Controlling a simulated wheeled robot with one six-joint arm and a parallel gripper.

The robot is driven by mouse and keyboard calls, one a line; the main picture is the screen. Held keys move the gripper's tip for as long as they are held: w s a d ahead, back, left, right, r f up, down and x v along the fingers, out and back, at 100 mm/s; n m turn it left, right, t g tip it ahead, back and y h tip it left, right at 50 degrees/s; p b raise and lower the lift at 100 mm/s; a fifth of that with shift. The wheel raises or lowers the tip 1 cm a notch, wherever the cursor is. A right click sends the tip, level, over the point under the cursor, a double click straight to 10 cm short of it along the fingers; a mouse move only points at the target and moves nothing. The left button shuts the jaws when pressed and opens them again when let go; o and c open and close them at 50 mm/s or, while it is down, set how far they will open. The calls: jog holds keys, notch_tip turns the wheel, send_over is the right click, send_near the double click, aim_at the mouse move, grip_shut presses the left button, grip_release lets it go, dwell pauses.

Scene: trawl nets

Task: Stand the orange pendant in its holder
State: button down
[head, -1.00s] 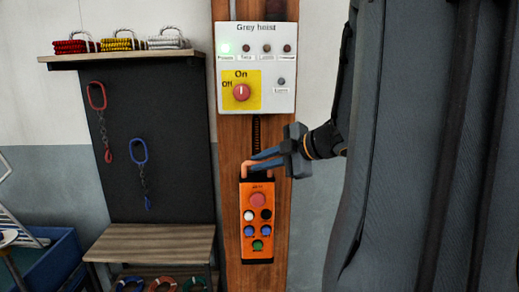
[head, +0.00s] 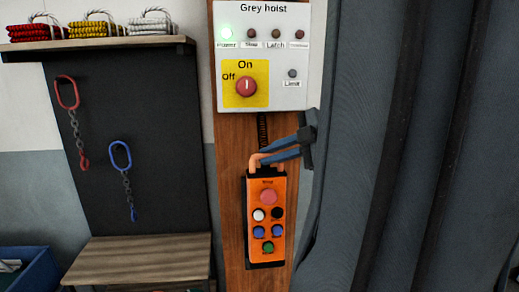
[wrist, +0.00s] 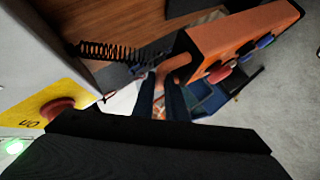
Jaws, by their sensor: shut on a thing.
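The orange pendant (head: 267,222) hangs upright in front of the wooden post, below the grey hoist box. It has a red button at the top and white, black, blue and green buttons below. My gripper (head: 265,157) comes from the right with its blue fingers shut on the pendant's orange top handle. In the wrist view the fingers (wrist: 160,95) close on the handle, and the pendant's orange body (wrist: 235,38) extends to the upper right. A black coiled cord (wrist: 108,50) runs beside it. I cannot make out the holder.
The hoist box (head: 262,55) has a lit green power lamp and a red switch on yellow. To the left are a dark board (head: 110,150) with red and blue chain hooks, a rope shelf (head: 95,48) and a wooden bench (head: 140,258). A blue bin (head: 30,272) stands lower left.

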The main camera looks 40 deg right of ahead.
jog(key=shift+w, duration=0.35)
jog(key=shift+w+d+f+b, duration=1.8)
jog(key=shift+w+d+b, duration=1.2)
jog(key=shift+w+b, duration=1.65)
jog(key=shift+s+a+f+b, duration=0.15)
jog(key=shift+f+b, duration=0.35)
jog(key=shift+f, duration=0.9)
jog(key=shift+s+a+f+b, duration=0.1)
jog(key=shift+f+b, duration=0.35)
jog(key=shift+f, duration=0.95)
jog(key=c, duration=1.7)
grip_release()
jog(key=shift+f, duration=0.1)
